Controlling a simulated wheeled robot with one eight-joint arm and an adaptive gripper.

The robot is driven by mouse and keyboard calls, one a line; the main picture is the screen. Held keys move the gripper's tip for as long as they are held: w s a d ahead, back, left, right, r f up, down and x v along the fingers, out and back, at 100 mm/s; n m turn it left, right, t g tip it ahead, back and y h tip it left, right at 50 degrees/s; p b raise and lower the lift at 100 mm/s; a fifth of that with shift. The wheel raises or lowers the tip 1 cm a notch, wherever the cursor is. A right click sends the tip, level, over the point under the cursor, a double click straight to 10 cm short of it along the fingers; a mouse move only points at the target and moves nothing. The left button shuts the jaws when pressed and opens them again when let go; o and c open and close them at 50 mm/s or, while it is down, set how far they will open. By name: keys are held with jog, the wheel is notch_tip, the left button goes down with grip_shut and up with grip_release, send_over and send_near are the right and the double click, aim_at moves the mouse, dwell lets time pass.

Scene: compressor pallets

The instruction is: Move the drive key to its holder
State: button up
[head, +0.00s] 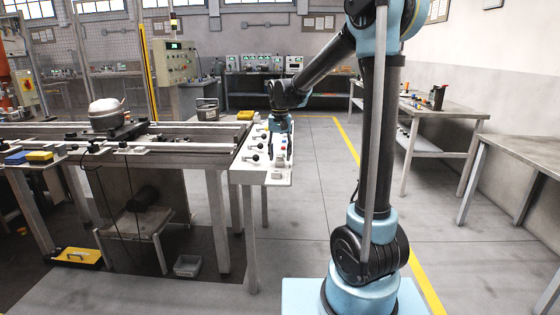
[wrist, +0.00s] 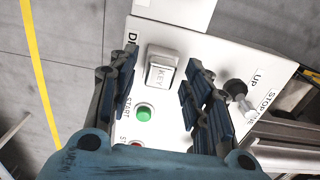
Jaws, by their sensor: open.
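A pale block marked KEY (wrist: 160,72), the drive key by its lettering, sits in the white control panel (wrist: 205,52) beside a partly hidden label starting with D. My gripper (wrist: 161,70) is open, its blue-padded fingers on either side of the block in the picture; I cannot tell whether they touch it. In the head view my gripper (head: 281,124) is low over the panel (head: 246,174) at the right end of the conveyor, and hides part of it. I cannot pick out the key's holder.
A compressor (head: 106,114) stands on the conveyor. Workbenches (head: 440,107) stand at the right; the floor between (head: 315,190) is clear.

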aim_at(280, 155)
grip_shut()
jog(key=shift+r, duration=0.1)
jog(key=shift+r, duration=2.85)
